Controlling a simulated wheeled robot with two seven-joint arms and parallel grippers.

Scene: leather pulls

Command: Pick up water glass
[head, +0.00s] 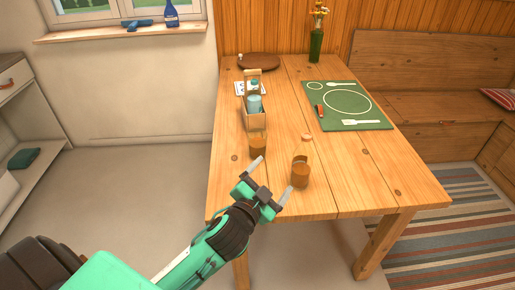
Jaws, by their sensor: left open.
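The other glass (258,149) is farther back, beyond the left fingertip, in front of a wooden caddy. I cannot tell for sure which is the water glass or whether either holds liquid. My left gripper is open and empty, with its fingers spread at the table's front left edge. Whether it touches a glass is unclear. My right gripper is not in view.
The wooden caddy (256,123) holds a pale blue item. A round brown board (259,61) and a green vase (316,46) stand behind. The front right tabletop is clear.

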